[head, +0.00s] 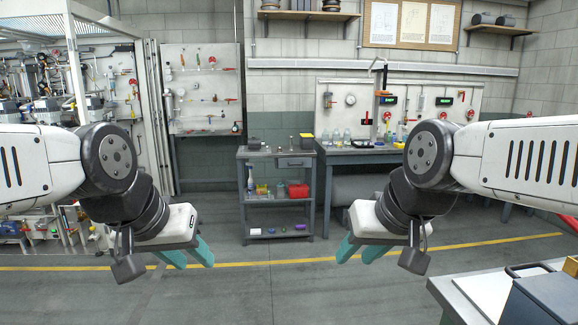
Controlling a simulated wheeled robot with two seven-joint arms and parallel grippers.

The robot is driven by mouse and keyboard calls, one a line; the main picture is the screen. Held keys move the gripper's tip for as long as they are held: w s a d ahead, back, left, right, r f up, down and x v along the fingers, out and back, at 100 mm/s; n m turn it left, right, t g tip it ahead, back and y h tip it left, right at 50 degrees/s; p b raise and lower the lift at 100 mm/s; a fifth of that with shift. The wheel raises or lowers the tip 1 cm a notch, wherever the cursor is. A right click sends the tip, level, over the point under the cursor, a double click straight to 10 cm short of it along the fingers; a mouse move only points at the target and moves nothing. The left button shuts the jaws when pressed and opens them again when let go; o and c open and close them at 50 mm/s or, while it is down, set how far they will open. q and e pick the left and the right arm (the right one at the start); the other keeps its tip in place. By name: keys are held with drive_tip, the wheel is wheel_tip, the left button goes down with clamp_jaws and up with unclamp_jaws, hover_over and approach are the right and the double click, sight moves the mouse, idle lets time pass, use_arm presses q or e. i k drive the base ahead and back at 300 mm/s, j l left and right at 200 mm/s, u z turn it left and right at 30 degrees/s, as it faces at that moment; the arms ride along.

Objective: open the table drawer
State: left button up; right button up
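A grey shelved table (243,182) stands in the middle distance against the back wall. A drawer (295,162) with a small handle on its front sits under the right half of its top and looks closed. My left gripper (195,264) is in the near left of the view, its teal fingers apart, with nothing between them. My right gripper (354,261) is in the near right, also with its teal fingers apart and empty. Both grippers are well short of the table and touch nothing.
A workbench (362,157) with bottles and gauges stands right of the table. A table with a white panel (485,290) is at near right. Open floor lies ahead, crossed by a yellow line (285,262).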

sight(299, 161)
drive_tip(key=i+l, duration=0.1)
drive_tip(key=i, duration=4.55)
drive_tip(key=j+u, duration=0.05)
drive_tip(key=j, duration=0.1)
